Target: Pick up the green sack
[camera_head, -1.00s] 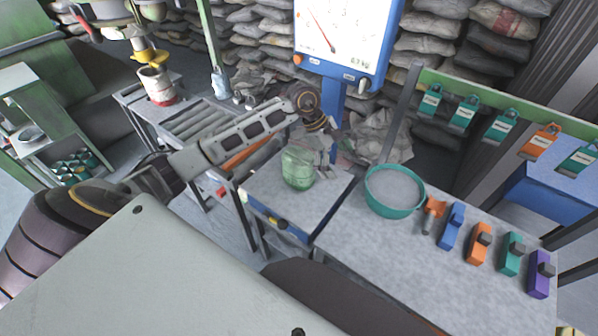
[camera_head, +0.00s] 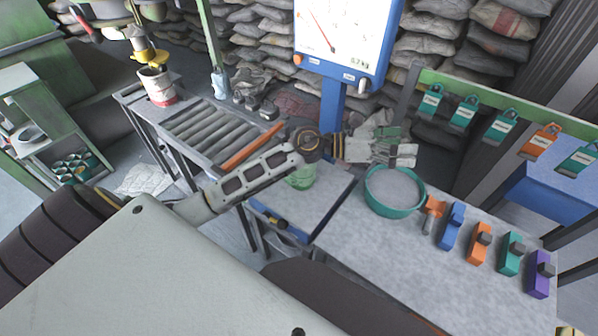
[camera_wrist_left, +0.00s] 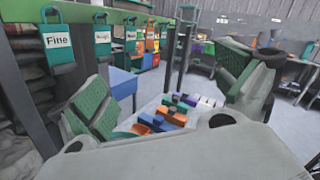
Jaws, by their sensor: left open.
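The green sack (camera_head: 301,179) sits on the grey platform of the weighing scale (camera_head: 325,210) in the head view. My left forearm and wrist cross in front of its upper part, so only its lower part shows. My left gripper (camera_head: 398,147) is open and empty, up and to the right of the sack and apart from it, over the area behind the teal bowl. In the left wrist view its two green-padded fingers (camera_wrist_left: 172,95) are spread wide with nothing between them. The sack does not show in that view. My right gripper is not in view.
A teal bowl (camera_head: 394,192) of grey powder stands right of the platform. Several coloured blocks (camera_head: 478,243) line the bench beyond it. A roller conveyor (camera_head: 213,132) lies to the left. The blue scale post (camera_head: 333,105) rises behind the platform, and teal and orange tags hang from a green rail.

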